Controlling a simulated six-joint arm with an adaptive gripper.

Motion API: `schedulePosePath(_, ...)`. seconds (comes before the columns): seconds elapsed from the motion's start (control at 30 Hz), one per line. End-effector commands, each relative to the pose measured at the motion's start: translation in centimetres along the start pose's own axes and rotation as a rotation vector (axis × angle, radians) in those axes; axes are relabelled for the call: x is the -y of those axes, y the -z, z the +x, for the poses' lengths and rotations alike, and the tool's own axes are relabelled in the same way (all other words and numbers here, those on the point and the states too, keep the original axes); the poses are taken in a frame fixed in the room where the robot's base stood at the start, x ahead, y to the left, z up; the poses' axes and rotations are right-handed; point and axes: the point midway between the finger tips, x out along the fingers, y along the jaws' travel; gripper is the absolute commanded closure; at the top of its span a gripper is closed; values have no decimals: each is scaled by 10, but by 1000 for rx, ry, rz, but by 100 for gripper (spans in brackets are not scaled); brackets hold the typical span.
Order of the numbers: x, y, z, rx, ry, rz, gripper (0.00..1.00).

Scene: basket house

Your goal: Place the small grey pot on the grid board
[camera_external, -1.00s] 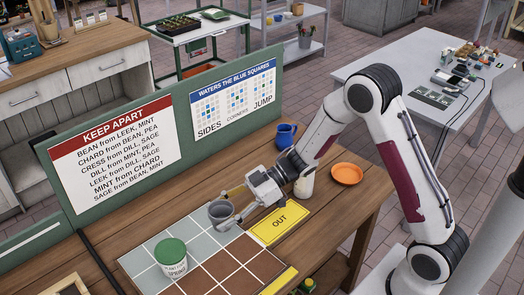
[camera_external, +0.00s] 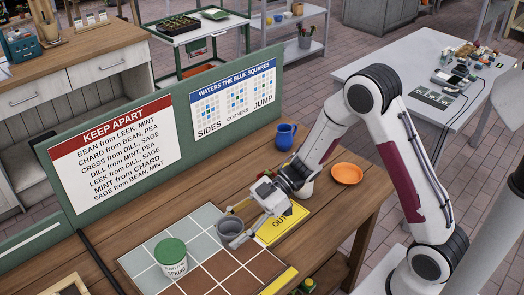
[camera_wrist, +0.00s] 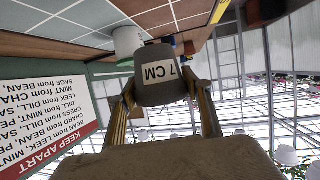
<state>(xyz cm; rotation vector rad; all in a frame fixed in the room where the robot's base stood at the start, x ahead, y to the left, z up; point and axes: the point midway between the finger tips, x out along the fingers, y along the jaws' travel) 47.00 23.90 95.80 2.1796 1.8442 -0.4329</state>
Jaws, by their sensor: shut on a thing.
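The small grey pot (camera_external: 229,228) is held between the fingers of my gripper (camera_external: 236,226), at the right back corner of the grid board (camera_external: 205,225). In the wrist view the pot (camera_wrist: 160,85) shows a white "7 CM" label, with the gripper's fingers (camera_wrist: 163,105) on both its sides. I cannot tell whether the pot touches the board. The board has grey-green squares on its back side and brown squares on its front side. A white pot with a green top (camera_external: 171,257) stands on the board's left part.
A yellow "OUT" card (camera_external: 268,236) lies right of the board, partly under my gripper. A green sign panel (camera_external: 184,110) rises behind the board.

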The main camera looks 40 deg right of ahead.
Motion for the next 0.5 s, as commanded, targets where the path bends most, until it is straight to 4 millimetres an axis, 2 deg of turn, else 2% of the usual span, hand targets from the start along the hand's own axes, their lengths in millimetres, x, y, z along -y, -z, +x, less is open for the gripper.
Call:
schedulePosePath(0.3, 0, -31, 13, 0, 0, 4, 73)
schedulePosePath(0.5, 0, -43, 18, 0, -1, 1, 73)
